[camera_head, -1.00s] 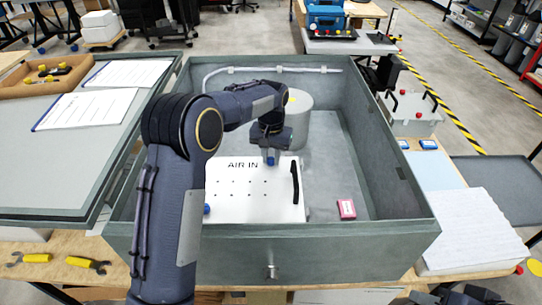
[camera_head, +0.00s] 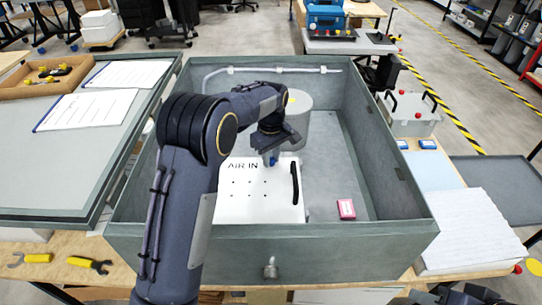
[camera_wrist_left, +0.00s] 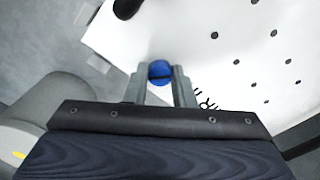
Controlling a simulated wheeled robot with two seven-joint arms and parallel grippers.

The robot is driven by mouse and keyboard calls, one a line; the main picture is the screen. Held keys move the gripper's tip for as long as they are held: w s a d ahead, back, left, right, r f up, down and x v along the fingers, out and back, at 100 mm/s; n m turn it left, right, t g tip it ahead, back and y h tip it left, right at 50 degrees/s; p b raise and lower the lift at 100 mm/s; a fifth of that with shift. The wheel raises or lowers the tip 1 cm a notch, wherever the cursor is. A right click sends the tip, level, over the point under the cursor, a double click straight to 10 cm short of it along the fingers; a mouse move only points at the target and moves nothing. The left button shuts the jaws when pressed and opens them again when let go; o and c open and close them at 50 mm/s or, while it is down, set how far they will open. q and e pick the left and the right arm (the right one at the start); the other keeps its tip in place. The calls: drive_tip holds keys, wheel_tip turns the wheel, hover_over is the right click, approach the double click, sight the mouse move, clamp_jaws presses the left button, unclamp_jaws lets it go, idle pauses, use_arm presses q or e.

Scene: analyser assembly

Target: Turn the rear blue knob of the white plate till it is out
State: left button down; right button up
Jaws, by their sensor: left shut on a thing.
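The white plate (camera_head: 262,207) lies flat in the grey open box, with "AIR IN" lettering, several small holes and a black handle (camera_head: 295,182) at its right side. My left gripper (camera_head: 272,160) points down at the plate's rear edge. It is shut on the rear blue knob (camera_head: 274,162). In the left wrist view the blue knob (camera_wrist_left: 159,71), with a dark slot across it, sits between the two grey fingers. I cannot tell whether the knob is clear of the plate. My left arm hides the plate's left front part.
The box's walls (camera_head: 270,255) rise around the plate. A grey cylinder (camera_head: 297,132) stands behind my gripper, and a pipe runs along the back wall. The floor there is otherwise clear.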

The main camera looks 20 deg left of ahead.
use_arm(q)
drive_tip(key=n, duration=0.3)
drive_tip(key=shift+s+f+n, duration=0.15)
drive_tip(key=shift+f+n, duration=0.1)
drive_tip(key=shift+n, duration=0.15)
drive_tip(key=n+p, duration=0.1)
drive_tip(key=n, duration=0.2)
drive_tip(key=shift+n, duration=0.3)
drive_tip(key=n+p, duration=0.1)
drive_tip(key=n, duration=0.5)
drive_tip(key=shift+p, duration=0.3)
drive_tip(key=n, duration=0.5)
drive_tip(key=shift+n+p, duration=0.35)
drive_tip(key=shift+n, duration=0.05)
drive_tip(key=n, duration=0.6)
drive_tip(key=shift+n, duration=0.3)
